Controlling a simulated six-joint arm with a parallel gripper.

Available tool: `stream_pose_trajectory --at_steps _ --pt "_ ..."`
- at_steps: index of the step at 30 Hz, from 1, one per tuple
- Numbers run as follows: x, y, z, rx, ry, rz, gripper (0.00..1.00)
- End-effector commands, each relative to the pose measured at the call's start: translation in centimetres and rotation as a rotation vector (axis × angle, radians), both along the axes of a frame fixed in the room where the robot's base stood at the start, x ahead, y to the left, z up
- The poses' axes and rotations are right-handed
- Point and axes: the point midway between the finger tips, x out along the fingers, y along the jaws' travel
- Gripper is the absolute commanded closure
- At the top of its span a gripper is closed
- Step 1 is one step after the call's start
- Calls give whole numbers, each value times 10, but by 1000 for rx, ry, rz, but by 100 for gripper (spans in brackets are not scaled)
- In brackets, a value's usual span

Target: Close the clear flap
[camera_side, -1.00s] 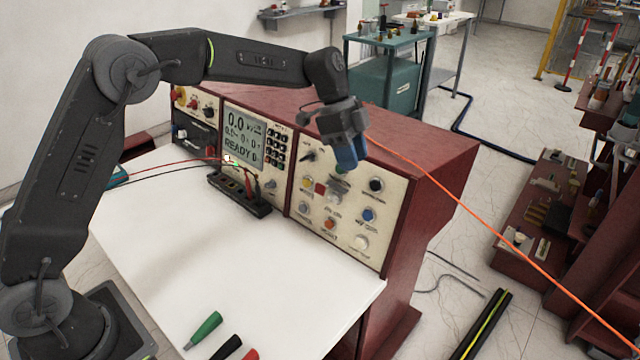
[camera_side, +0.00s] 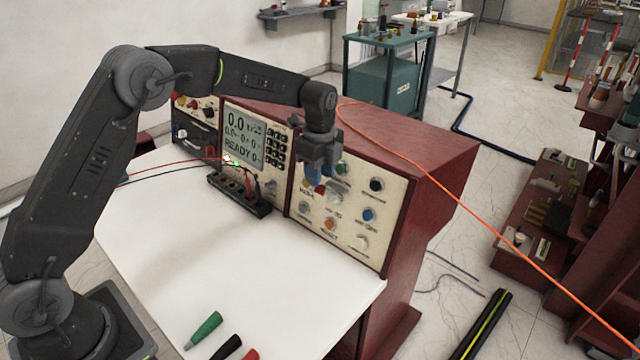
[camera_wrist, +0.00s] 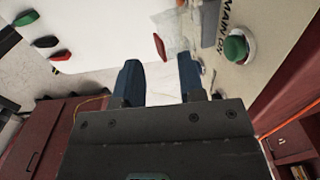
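The clear flap (camera_wrist: 179,44) shows in the wrist view as a pale, see-through piece jutting from the panel, beside a red part (camera_wrist: 160,47). In the side view the flap (camera_side: 339,187) is faint and partly behind my gripper, so its exact angle is hard to read. My gripper (camera_wrist: 160,70) has two blue fingers spread apart with nothing between them. The flap and red part lie just beyond the fingertips, nearer the right finger. In the side view my gripper (camera_side: 317,182) points down close in front of the right panel; I cannot tell whether it touches the flap.
A green button (camera_wrist: 236,48) marked MAIN ON sits right of the flap. Several knobs and buttons cover the red cabinet's panel (camera_side: 320,223). A black terminal block (camera_side: 240,196) with leads stands left. The white tabletop (camera_side: 190,240) is mostly clear, with colored plugs at its front.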

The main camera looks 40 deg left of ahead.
Motion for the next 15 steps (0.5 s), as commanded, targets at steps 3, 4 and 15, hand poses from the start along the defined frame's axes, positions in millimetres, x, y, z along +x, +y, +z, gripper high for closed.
stream_pose_trajectory --at_steps 3,4,15 --pt "0 0 -18 0 2 0 64" --pt "0 0 -21 0 2 0 64" --pt "0 0 -34 0 0 1 64"
